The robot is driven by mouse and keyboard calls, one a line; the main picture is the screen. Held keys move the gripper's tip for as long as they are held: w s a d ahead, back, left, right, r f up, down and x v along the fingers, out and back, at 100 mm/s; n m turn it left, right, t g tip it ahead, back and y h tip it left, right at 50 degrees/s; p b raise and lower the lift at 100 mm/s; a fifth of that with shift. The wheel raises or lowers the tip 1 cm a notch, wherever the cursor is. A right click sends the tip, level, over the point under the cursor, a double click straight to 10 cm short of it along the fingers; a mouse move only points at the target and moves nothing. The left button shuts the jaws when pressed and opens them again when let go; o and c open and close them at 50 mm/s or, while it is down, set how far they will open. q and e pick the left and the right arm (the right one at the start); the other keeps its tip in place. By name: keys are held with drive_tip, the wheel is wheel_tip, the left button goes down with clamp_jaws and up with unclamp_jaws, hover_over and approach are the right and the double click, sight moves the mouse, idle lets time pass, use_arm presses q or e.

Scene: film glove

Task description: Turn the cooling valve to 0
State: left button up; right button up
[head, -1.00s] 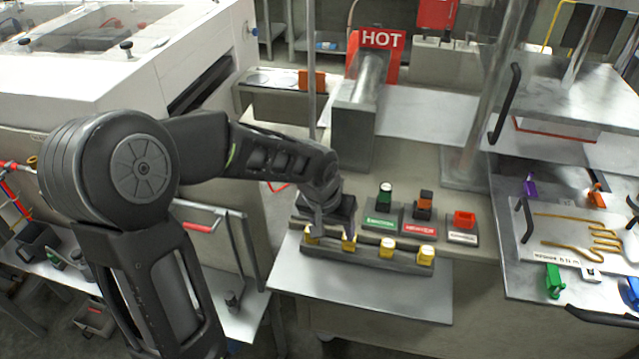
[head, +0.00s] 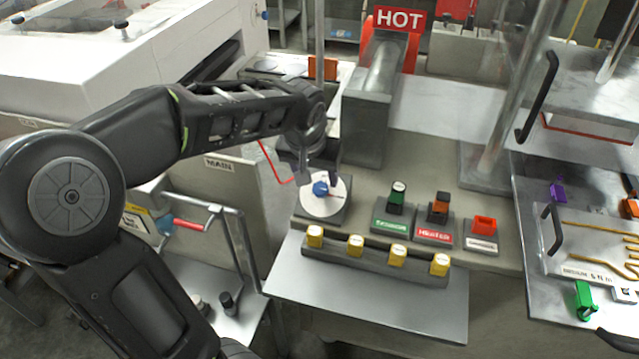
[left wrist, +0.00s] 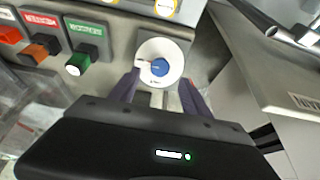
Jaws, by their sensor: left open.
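The cooling valve is a blue knob (head: 321,188) on a round white dial (head: 322,207) set on a dark base. In the left wrist view the blue knob (left wrist: 159,67) shows on the white dial (left wrist: 148,49), with a small pointer mark to its left; the dial's writing is too small to read. My left gripper (head: 308,180) hangs over the dial, just at the knob in the head view. In the left wrist view its two fingers (left wrist: 163,88) are apart, one on either side below the knob, with nothing between them. My right gripper is not in view.
A row of yellow knobs (head: 356,245) stands in front of the dial. Green (head: 396,197), orange-black (head: 438,207) and red-orange (head: 483,228) controls stand to its right. A metal block under a HOT sign (head: 398,20) rises behind. A rail (head: 235,250) is at left.

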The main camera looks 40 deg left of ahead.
sight(320, 188)
use_arm(q)
drive_tip(key=x, duration=0.5)
drive_tip(key=shift+w+a+f, duration=0.1)
drive_tip(key=shift+w+f, duration=0.05)
drive_tip(key=shift+f, duration=0.25)
drive_tip(key=shift+c, duration=0.4)
clamp_jaws()
